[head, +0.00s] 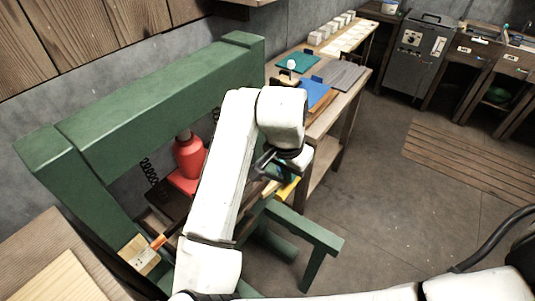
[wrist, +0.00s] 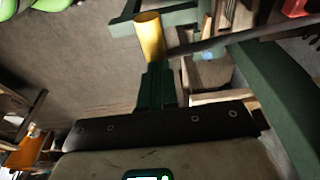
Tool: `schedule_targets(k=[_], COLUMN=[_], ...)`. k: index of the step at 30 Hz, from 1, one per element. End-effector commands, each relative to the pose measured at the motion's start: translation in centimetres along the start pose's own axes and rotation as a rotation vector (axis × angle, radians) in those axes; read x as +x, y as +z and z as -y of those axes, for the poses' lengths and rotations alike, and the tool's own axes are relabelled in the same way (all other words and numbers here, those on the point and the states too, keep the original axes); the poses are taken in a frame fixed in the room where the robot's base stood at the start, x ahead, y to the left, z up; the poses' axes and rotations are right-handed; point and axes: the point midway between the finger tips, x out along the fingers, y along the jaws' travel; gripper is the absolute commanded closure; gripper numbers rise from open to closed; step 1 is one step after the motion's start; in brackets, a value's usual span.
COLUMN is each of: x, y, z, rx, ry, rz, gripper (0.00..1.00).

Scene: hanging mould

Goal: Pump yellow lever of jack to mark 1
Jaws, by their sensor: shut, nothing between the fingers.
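The red jack (head: 188,158) stands inside the green press frame, partly hidden by my arm in the head view. The yellow lever end (head: 287,187) shows just below my gripper (head: 268,164). In the wrist view the yellow lever end (wrist: 150,38) is a short tube beside a dark bar that runs to the right. My gripper (wrist: 158,68) is shut and empty, its dark green fingers pointing at the tube's lower end. I cannot tell whether they touch it. A pale card (head: 140,255) with an orange pointer sits at the frame's lower left; mark 1 is not readable.
The green frame (head: 160,95) surrounds the jack, and its foot (head: 310,235) reaches out to the right. A wooden bench (head: 340,105) with blue and grey items stands behind. The floor (head: 385,215) to the right is open, with a slatted mat (head: 470,160) farther off.

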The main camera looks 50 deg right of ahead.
Motion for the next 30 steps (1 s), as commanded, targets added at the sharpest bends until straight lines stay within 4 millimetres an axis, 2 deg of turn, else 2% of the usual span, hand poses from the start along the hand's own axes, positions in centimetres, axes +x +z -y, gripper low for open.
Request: schedule_targets(k=[1, 5, 15, 20, 30], x=[-1.4, -2.7, -2.5, -1.5, 1.9], y=[-0.3, -0.6, -0.5, -0.3, 0.4], z=[0.0, 0.0, 0.0, 0.0, 0.0], rx=[0.0, 0.001, 0.0, 0.0, -0.002], ry=[0.0, 0.001, 0.0, 0.0, 0.001], rz=[-0.001, -0.001, 0.0, 0.0, -0.001], gripper=[1.0, 1.0, 1.0, 1.0, 1.0])
